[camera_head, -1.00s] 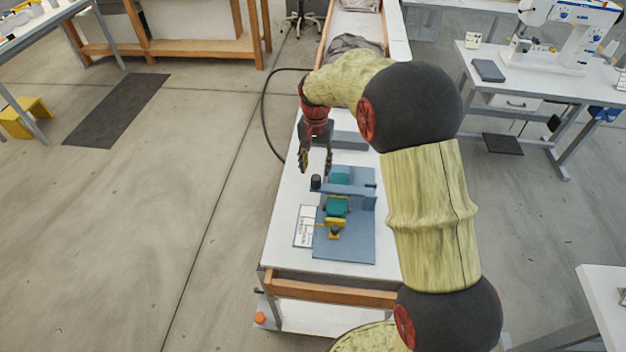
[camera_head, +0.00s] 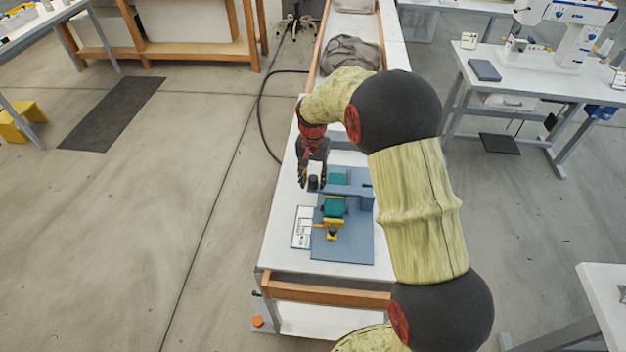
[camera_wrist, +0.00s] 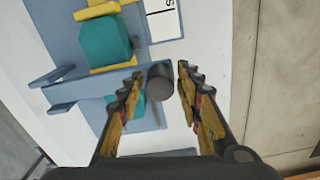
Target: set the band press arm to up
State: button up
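The press is a blue base plate (camera_head: 355,243) with teal blocks and yellow parts on the white bench. Its blue band press arm (camera_head: 343,190) runs across the press to a black cylindrical knob (camera_head: 313,184) at its left end. The arm looks roughly level, though its exact angle is hard to judge. My gripper (camera_head: 311,178) is at the knob. In the wrist view my gripper (camera_wrist: 160,73) is open, with the black knob (camera_wrist: 160,82) between its fingers and a visible gap on each side. The arm (camera_wrist: 85,92) also shows there, partly behind a finger.
A white printed card (camera_head: 302,228) lies left of the press. The white bench top (camera_head: 283,235) is clear to the left, with its edge close by. Grey cloth (camera_head: 352,54) lies at the bench's far end. A black cable (camera_head: 262,120) loops off the left side.

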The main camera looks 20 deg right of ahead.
grip_shut()
dwell(0.6)
